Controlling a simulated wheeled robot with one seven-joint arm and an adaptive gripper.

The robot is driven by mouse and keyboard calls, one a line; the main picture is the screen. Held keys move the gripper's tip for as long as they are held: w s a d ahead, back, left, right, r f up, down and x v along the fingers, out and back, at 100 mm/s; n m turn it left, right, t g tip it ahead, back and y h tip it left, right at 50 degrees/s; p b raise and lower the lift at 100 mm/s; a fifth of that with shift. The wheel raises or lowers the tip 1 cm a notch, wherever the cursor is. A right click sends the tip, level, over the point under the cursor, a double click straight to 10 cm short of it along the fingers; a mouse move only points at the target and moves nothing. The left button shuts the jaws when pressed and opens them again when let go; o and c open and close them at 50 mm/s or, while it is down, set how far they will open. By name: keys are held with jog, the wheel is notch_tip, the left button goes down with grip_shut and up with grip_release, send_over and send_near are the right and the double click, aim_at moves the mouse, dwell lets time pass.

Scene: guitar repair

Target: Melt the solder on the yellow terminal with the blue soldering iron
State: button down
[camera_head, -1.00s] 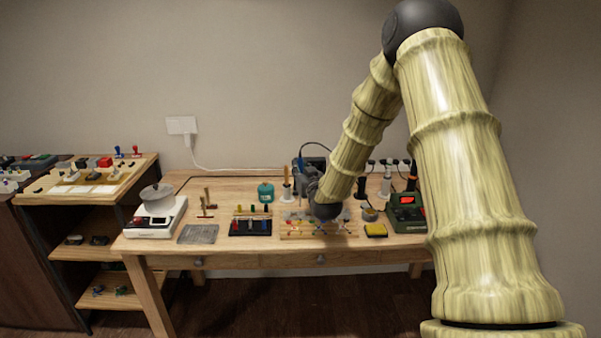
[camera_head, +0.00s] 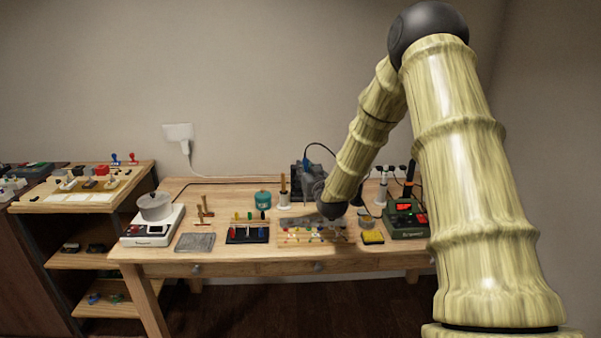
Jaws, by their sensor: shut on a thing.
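My gripper (camera_head: 308,182) is a dark grey shape at the end of the bamboo-like arm, above the back of the workbench. It is shut on the blue soldering iron (camera_head: 307,164), whose blue handle and looping cable show at its upper end. The iron's tip is hidden or too small to make out. A wooden terminal board (camera_head: 284,241) with a row of small coloured terminals lies in front of and below my gripper. The yellow terminal is too small to single out with certainty. I cannot see whether the iron touches anything.
A green soldering station (camera_head: 409,229) with an upright iron and a yellow sponge (camera_head: 372,237) stand right of the board. Left are a black rack (camera_head: 248,236), a grey mat (camera_head: 195,242) and a pot (camera_head: 155,206) on a white device. A teal jar (camera_head: 263,199) stands behind.

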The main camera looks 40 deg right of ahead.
jog(key=shift+d+r+p, duration=0.1)
jog(key=shift+d+r, duration=0.1)
jog(key=shift+d, duration=0.6)
jog(key=shift+d+r+p, duration=0.15)
jog(key=shift+d+r, duration=0.05)
jog(key=shift+d, duration=0.6)
jog(key=shift+d+r+p, duration=0.1)
jog(key=shift+d+r, duration=0.1)
jog(key=shift+d, duration=0.6)
